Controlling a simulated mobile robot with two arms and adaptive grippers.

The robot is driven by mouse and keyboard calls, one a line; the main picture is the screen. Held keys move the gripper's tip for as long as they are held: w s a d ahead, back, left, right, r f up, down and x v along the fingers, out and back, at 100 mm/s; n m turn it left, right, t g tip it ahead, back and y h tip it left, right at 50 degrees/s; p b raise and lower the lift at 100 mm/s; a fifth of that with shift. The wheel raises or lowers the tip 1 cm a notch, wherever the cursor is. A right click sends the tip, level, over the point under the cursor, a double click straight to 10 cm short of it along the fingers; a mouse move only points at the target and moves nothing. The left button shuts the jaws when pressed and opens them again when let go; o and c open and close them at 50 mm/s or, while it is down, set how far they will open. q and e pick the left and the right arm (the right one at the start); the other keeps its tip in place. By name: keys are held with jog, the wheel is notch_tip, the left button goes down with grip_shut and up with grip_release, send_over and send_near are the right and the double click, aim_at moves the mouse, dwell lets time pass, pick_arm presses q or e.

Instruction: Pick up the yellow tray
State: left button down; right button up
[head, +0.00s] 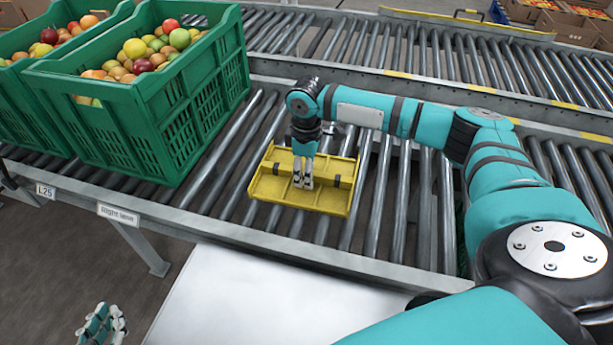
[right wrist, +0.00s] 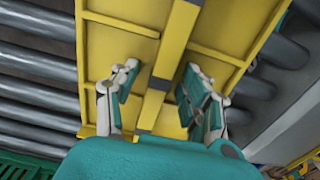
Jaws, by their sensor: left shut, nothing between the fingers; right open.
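The yellow tray (head: 327,199) lies on the grey rollers of the near conveyor. A raised yellow bar with dark bands (right wrist: 180,35) runs across its middle. My right gripper (head: 302,184) points down over the middle of the tray. In the right wrist view my right gripper (right wrist: 158,86) is open, with one finger on each side of the bar and gaps between the fingers and the bar. Whether the fingertips touch the tray floor cannot be told. My left gripper (head: 104,326) is shut and empty at the lower left, away from the tray, below the conveyor edge.
A white surface (head: 245,300) lies in front of the conveyor. Bare rollers (head: 400,200) lie right of the tray. Another conveyor (head: 400,45) runs behind.

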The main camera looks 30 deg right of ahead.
pick_arm(q)
jog(key=shift+s+a+f+g+p, duration=0.2)
jog(key=shift+s+f+g, duration=0.2)
jog(key=shift+f, duration=0.15)
jog(key=shift+s+a+f+g+p, duration=0.1)
jog(key=shift+s+a+f+g, duration=0.1)
jog(key=shift+s+f+g, duration=0.25)
pick_arm(e)
jog(key=shift+f, duration=0.1)
dwell(0.6)
grip_shut()
